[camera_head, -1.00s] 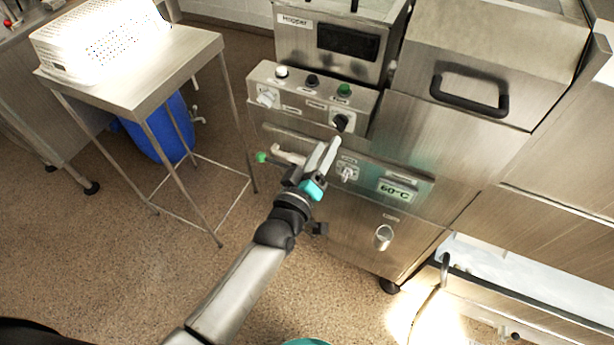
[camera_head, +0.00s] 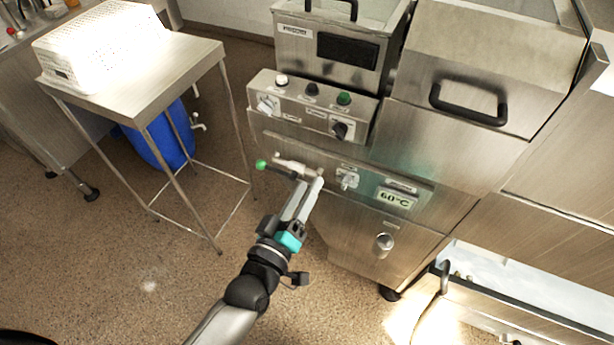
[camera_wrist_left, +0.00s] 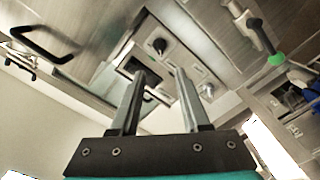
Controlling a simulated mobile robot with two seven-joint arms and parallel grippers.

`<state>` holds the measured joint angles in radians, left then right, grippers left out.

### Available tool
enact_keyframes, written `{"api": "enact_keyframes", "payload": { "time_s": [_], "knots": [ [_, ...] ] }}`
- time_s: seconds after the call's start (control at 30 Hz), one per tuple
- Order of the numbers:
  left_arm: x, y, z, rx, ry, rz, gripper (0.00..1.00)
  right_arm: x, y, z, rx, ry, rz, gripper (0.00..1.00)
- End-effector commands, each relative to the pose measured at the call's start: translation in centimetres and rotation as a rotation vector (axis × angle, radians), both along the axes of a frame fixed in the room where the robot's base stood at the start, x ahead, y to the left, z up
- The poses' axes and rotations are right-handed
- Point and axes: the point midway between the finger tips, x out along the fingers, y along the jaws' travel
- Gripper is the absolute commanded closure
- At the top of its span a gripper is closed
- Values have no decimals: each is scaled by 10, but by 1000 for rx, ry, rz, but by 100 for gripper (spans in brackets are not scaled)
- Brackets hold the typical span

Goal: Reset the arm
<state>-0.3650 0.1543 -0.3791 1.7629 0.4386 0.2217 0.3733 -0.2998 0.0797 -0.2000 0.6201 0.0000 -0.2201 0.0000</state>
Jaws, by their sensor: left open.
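My left gripper (camera_head: 306,196) is in front of the steel machine (camera_head: 400,235), just below the lever with the green tip (camera_head: 262,165). In the left wrist view its two fingers (camera_wrist_left: 158,85) are spread apart with nothing between them. The lever with its green tip also shows at the upper right of the left wrist view (camera_wrist_left: 275,58), off to the side of the fingers. In the head view a fingertip overlaps the lever's right part; whether they touch cannot be told there. My right gripper is not in view.
A steel side table (camera_head: 180,65) with a white perforated basket (camera_head: 100,48) stands at the left. A blue container (camera_head: 160,140) is behind its legs. The control panel (camera_head: 310,105) with knobs is above the lever. Open floor (camera_head: 120,270) lies at the lower left.

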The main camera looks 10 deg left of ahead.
Motion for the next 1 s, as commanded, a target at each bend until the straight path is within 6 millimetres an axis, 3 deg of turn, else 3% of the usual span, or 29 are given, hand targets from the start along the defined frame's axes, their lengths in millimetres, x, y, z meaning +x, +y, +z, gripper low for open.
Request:
{"api": "enact_keyframes", "payload": {
  "time_s": [0.23, 0.37, 0.47, 0.53, 0.67, 0.8, 0.87, 1.0],
  "knots": [
    [0, 0, -3, 5, 4, 0, 54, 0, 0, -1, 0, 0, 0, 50],
    [-3, 3, -38, 65, 56, -4, 54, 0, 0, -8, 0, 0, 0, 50],
    [-12, 10, -98, 171, 150, -16, 54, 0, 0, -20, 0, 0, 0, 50],
    [-24, 18, -150, 264, 234, -31, 54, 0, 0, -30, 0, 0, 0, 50],
    [-58, 37, -244, 436, 401, -75, 54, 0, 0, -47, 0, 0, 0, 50],
    [-111, 62, -335, 607, 589, -145, 54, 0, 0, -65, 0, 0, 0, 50],
    [-138, 74, -370, 675, 672, -181, 54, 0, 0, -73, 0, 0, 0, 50],
    [-211, 102, -442, 818, 868, -284, 54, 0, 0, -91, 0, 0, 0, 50]
  ]
}}
